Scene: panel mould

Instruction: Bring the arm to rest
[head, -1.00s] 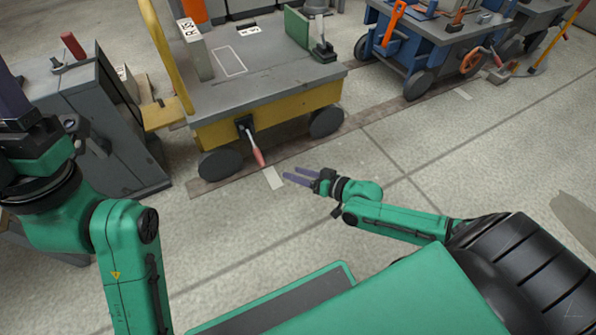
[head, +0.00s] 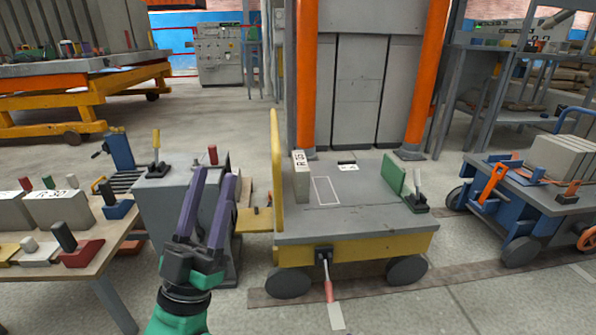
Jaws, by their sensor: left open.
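My left gripper (head: 205,207) points up in the lower left of the head view. Its two long purple-grey fingers are apart with nothing between them. Behind it stands a grey cabinet (head: 158,205), which the fingers partly cover; I cannot tell the exact gap between them. My right gripper is not clearly in view.
A yellow-and-grey cart (head: 358,248) stands right of the gripper, bearing a block marked R 15 (head: 301,178) and a green plate (head: 394,174). A wooden table (head: 82,240) with blocks is at left. A blue cart (head: 520,205) is at right. Floor (head: 430,310) is open in front.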

